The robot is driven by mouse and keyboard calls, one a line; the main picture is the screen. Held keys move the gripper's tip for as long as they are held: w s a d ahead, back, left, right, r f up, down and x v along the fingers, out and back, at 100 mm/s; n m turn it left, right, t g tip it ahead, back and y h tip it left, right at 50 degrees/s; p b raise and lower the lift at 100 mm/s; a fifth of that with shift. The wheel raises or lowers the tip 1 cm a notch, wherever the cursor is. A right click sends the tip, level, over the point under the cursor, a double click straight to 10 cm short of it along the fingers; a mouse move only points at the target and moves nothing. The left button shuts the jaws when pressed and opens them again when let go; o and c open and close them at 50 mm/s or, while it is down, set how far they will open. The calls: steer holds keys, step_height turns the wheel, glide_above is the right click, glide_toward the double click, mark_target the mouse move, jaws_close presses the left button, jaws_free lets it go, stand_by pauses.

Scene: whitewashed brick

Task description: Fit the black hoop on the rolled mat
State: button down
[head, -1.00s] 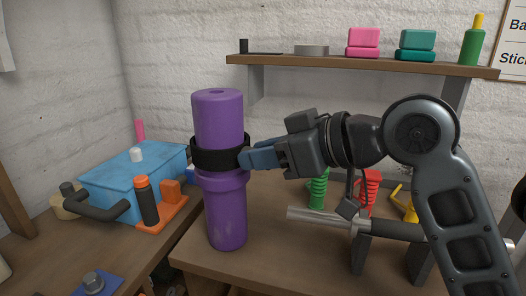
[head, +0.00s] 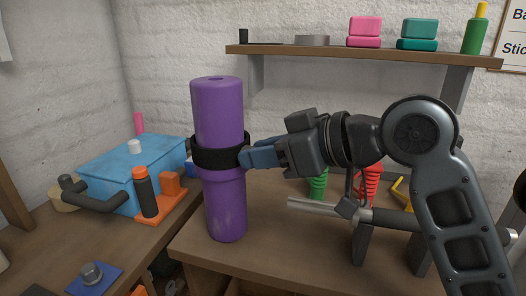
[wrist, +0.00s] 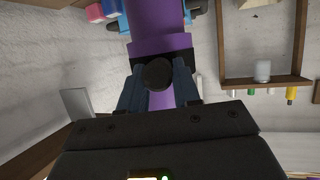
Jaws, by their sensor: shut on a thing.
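The rolled mat (head: 217,110) is a purple upright cylinder standing on the wooden table, with a thicker collar partway down. The black hoop (head: 218,158) is around the mat, just above that collar. Whether it touches the collar is hard to tell. My gripper (head: 247,157) is shut on the right side of the hoop, coming in level from the right. In the wrist view the fingers (wrist: 157,88) close on a dark round part in front of the purple mat (wrist: 158,18). The far side of the hoop is hidden.
A blue box (head: 132,170) and an orange-based stand with a dark bottle (head: 146,193) are left of the mat. A shelf (head: 350,55) runs along the back wall.

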steer(key=c, duration=0.7)
jaws_free()
steer(key=shift+v, duration=3.85)
